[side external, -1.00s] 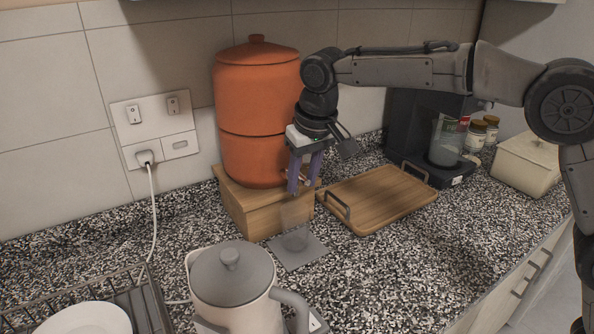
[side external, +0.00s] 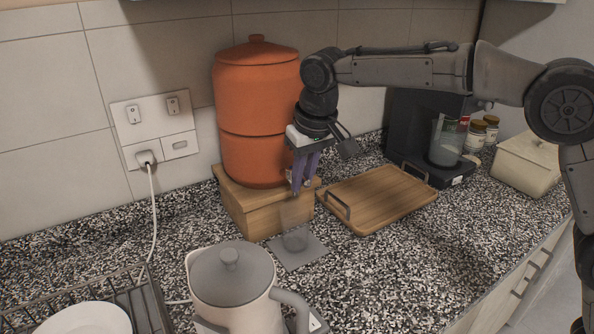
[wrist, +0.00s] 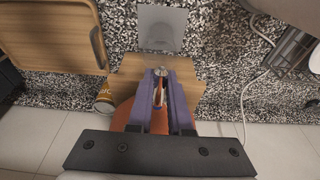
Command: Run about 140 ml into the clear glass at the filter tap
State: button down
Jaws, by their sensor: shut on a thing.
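The orange clay water filter (side external: 258,105) stands on a wooden block (side external: 262,208) against the tiled wall. My gripper (side external: 302,182), with purple fingers, is at the front right of the filter's lower part, shut on the small tap. In the wrist view, the tap (wrist: 159,75) shows between my gripper's fingertips (wrist: 160,76). The clear glass (side external: 295,232) stands upright on a grey mat (side external: 304,256) in front of the block, below the tap. It is faint, and its water level cannot be made out.
A wooden tray (side external: 375,197) with metal handles lies right of the block. A grey-lidded kettle (side external: 232,280) stands in front. A black coffee machine (side external: 405,125), jars and a cream box (side external: 530,158) are at right. A dish rack (side external: 150,305) is front left.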

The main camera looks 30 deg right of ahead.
jog(key=shift+a, duration=0.1)
dwell(0.3)
jog(key=shift+w+a+m+h, duration=0.1)
jog(key=shift+a+m+h, duration=0.15)
jog(key=shift+m, duration=0.6)
jog(key=shift+a+m+h, duration=0.15)
jog(key=shift+a+m, duration=0.1)
jog(key=shift+m, duration=0.6)
jog(key=shift+w+a+m, duration=0.2)
jog(key=shift+a+m, duration=0.15)
jog(key=shift+m, duration=0.55)
jog(key=shift+w+a+m+h, duration=0.15)
jog(key=shift+m+h, duration=0.25)
jog(key=shift+m, duration=0.5)
jog(key=shift+a+g, duration=0.1)
jog(key=shift+g, duration=0.2)
